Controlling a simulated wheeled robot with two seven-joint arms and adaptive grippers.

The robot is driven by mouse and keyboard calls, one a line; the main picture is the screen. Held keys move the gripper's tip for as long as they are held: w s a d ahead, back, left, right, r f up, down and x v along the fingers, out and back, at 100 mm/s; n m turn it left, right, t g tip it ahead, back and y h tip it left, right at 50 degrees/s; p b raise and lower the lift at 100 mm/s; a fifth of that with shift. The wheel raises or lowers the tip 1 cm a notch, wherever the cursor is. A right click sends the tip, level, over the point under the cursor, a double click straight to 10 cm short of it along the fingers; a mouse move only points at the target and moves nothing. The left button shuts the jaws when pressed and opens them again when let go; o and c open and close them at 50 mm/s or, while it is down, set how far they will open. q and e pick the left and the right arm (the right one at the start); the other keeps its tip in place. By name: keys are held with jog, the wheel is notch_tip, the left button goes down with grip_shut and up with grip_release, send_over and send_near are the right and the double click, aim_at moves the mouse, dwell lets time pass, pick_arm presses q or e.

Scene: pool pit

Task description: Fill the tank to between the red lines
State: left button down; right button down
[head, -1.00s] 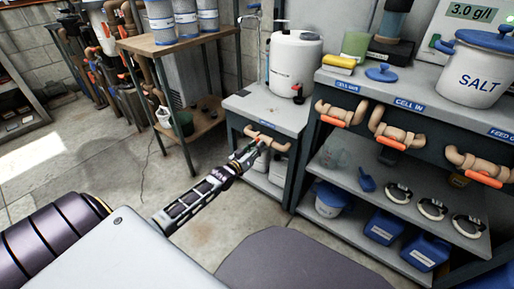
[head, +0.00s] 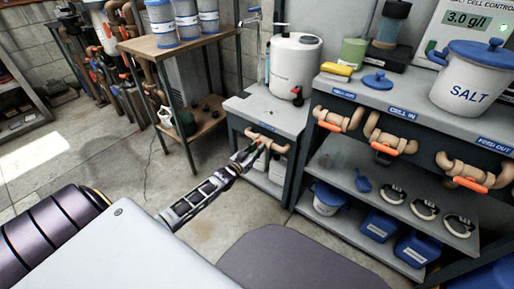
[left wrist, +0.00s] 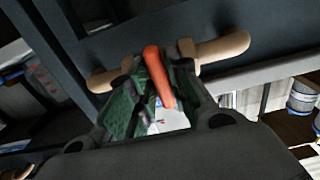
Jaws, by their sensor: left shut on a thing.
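The white tank (head: 296,62) stands upright on a small grey bench, with a dark tap low on its right side. I cannot make out red lines on it. Under the bench's front edge runs a tan pipe (head: 281,147) with an orange valve handle. My left gripper (head: 250,154) is at this valve. In the left wrist view the orange handle (left wrist: 158,76) lies between the green-padded fingers (left wrist: 150,100), which are shut on it. The tan pipe (left wrist: 222,48) passes behind it. My right gripper is not in view.
To the right, a longer bench carries a salt bucket (head: 474,82), a blue lid (head: 378,82) and more orange-handled valves (head: 388,149). Its lower shelf holds blue containers (head: 382,224). A wooden rack (head: 178,42) stands left. Open concrete floor (head: 110,170) lies between.

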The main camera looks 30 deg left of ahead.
pick_arm(q)
jog(key=c, duration=1.4)
grip_release()
jog(key=shift+c, duration=0.2)
jog(key=shift+s, duration=0.1)
jog(key=s+a, duration=0.1)
jog(key=s, duration=1)
jog(key=shift+s, duration=0.35)
jog(key=shift+f, duration=0.15)
